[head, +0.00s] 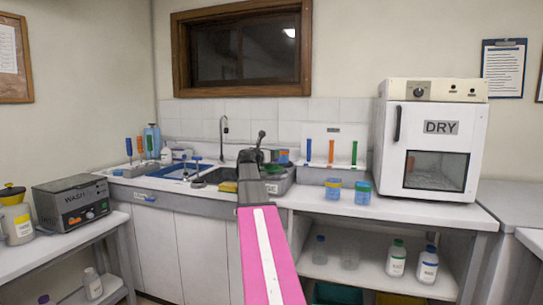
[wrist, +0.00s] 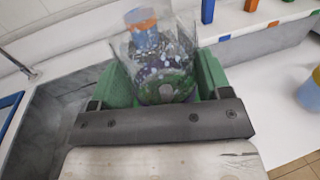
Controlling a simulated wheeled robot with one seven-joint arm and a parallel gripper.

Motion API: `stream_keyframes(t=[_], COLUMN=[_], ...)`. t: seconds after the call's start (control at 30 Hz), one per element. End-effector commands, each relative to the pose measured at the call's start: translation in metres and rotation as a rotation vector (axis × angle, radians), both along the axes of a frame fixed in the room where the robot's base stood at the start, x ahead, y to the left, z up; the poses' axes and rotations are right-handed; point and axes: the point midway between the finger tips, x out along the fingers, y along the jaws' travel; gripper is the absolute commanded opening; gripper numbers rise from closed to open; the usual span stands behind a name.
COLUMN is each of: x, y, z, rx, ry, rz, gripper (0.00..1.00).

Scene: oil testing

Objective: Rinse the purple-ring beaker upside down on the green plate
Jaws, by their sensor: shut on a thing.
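My gripper (wrist: 162,88) has its two green fingers on either side of a clear glass beaker (wrist: 178,35) and is shut on it. Purple patches show in or through the glass, but I cannot make out a clean ring. A speckled green surface, perhaps the green plate, shows through the lower glass; whether the beaker touches it I cannot tell. In the head view my gripper (head: 258,152) is over the sink side of the counter, and my arm hides the beaker and plate there.
The grey sink edge (wrist: 60,115) runs left of my gripper. A blue-and-orange container (wrist: 143,30) shows behind the glass. Two beakers with coloured bands (head: 362,191) (head: 333,188) stand on the counter to the right. The DRY oven (head: 430,150) stands further right, with clear counter before it.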

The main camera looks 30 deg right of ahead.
Motion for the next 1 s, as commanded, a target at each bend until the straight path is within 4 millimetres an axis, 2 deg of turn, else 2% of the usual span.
stream_keyframes(t=[0.7, 1.0], x=[0.000, 0.000], y=[0.000, 0.000], z=[0.049, 0.054], rx=[-0.001, 0.000], ry=[0.000, 0.000], rz=[0.000, 0.000], gripper=[0.47, 0.47])
